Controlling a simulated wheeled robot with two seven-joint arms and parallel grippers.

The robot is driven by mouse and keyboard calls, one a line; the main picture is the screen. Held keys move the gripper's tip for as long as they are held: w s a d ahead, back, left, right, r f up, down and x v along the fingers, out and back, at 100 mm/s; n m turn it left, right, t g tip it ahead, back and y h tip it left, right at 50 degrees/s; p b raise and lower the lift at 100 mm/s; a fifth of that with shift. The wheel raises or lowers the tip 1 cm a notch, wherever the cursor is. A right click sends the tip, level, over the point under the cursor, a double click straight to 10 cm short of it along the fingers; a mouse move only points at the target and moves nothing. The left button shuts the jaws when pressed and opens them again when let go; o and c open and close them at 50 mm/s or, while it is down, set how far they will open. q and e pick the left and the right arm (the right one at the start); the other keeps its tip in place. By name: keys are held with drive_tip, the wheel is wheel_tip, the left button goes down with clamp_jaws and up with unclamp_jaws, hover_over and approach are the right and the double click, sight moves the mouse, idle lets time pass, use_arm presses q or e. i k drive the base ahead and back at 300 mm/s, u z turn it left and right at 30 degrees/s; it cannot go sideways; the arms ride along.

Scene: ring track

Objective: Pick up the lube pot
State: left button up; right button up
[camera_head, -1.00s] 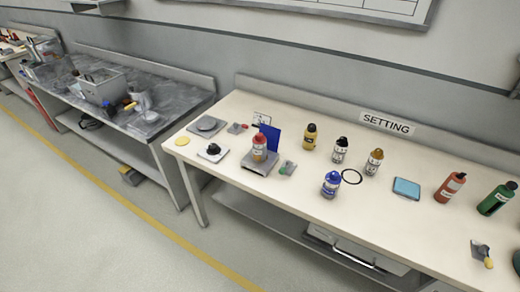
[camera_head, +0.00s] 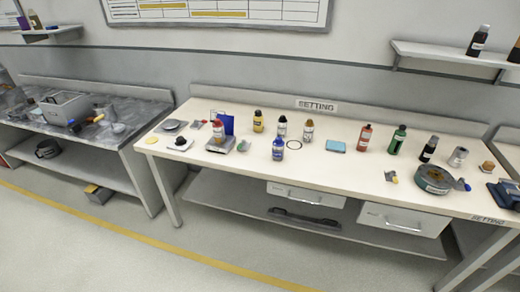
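I cannot tell by label which item is the lube pot. A small black item (camera_head: 180,143) sits on a pale plate at the left end. Neither of my grippers is in view.
Two drawers hang beneath. A darker bench (camera_head: 140,100) stands left. Open floor (camera_head: 130,260) lies in front.

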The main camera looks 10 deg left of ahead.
sight(219, 133)
drive_tip(key=u, duration=0.1)
drive_tip(key=k, duration=0.2)
drive_tip(key=z, duration=1.1)
drive_tip(key=i, duration=0.85)
drive_tip(key=u, duration=0.4)
drive_tip(key=i, duration=0.65)
drive_tip(key=u, duration=0.8)
